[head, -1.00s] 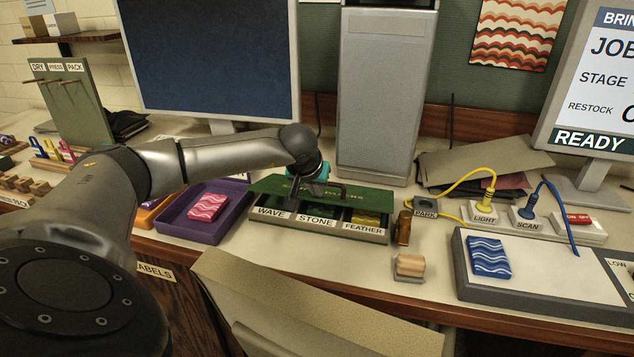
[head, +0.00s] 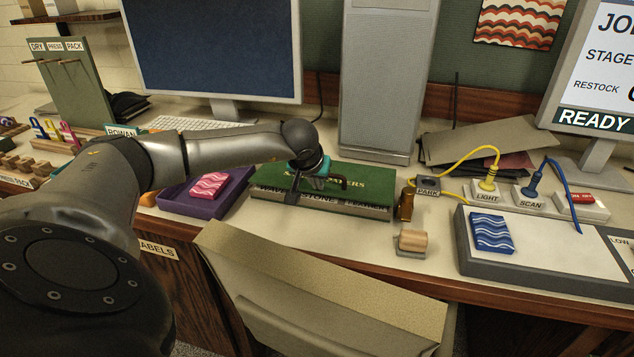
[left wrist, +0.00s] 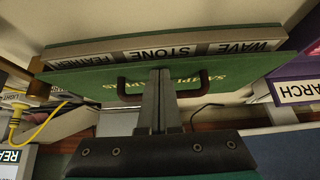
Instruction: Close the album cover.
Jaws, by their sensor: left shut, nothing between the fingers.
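The album is a low box with WAVE, STONE and FEATHER labels on its front (head: 350,207); these show upside down in the left wrist view (left wrist: 160,53). Its green cover (head: 375,183) lies low over the compartments, hiding their contents. I cannot tell whether it sits fully flush. The cover has gold lettering and a dark handle (head: 343,183), also in the left wrist view (left wrist: 205,84). My left gripper (head: 294,195) is shut and empty, its fingertips (left wrist: 158,72) against or just above the cover beside the handle. My right gripper is out of view.
A purple tray (head: 230,203) with a pink patterned block stands left of the album. A small brown bottle-like object (head: 405,205) and a wooden-topped stamp (head: 412,241) are close on its right. A chair back (head: 320,290) stands in front of the desk.

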